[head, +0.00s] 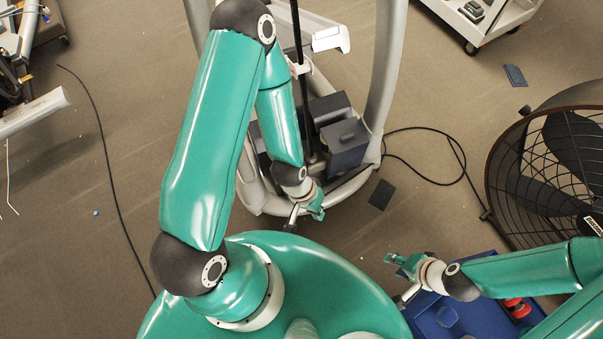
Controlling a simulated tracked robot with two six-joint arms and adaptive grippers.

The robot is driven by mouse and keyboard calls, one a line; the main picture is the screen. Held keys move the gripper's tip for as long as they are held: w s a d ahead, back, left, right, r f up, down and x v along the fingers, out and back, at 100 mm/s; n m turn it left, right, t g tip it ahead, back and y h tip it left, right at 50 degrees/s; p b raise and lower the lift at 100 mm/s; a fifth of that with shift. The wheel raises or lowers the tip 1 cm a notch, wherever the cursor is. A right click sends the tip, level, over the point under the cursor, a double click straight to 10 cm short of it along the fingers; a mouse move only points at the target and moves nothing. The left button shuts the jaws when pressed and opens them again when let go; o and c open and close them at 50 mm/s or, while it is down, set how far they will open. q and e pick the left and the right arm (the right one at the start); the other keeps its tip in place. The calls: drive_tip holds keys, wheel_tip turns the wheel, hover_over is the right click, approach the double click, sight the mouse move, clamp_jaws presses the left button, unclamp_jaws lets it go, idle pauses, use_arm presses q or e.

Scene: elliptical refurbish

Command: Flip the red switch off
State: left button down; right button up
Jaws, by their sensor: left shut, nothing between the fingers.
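No red switch can be made out in the head view. The grey frame of the elliptical machine (385,70) stands ahead of me, with dark boxy parts (345,140) low between its uprights. My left gripper (318,212) is shut and empty, low at the near side of the machine's base. Whether it touches the base cannot be told. My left forearm and upper arm cover part of the machine. My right gripper (392,259) is at the lower right, over the floor beside a blue tray, and its fingers are too small to read.
The blue tray (420,322) holds red items (517,307). A large black fan (560,150) stands at the right, with a black cable (450,140) near it. A white cart (483,25) is at the top right. The floor on the left is mostly clear, crossed by a cable.

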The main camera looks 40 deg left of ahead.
use_arm(q)
drive_tip(key=s+d+f+m+g+y+b, duration=0.25)
drive_tip(key=s+f+m+g+b, duration=0.25)
drive_tip(key=s+f+m+b, duration=0.55)
drive_tip(key=a+f+m+g+y+b, duration=0.1)
drive_tip(key=a+f+m+y+b, duration=0.3)
drive_tip(key=f+b, duration=0.5)
drive_tip(key=w+a+f+m+t+y+b, duration=0.3)
drive_tip(key=w+a+f+m+y+b, duration=0.1)
drive_tip(key=w+m+b, duration=0.25)
drive_tip(key=w+d+f+m+t+y+b, duration=0.1)
drive_tip(key=w+m+t+b, duration=0.4)
drive_tip(key=w, duration=0.6)
drive_tip(key=f+t+y+b, duration=0.1)
drive_tip(key=t+b, duration=0.1)
drive_tip(key=t, duration=0.1)
drive_tip(key=shift+f, duration=0.3)
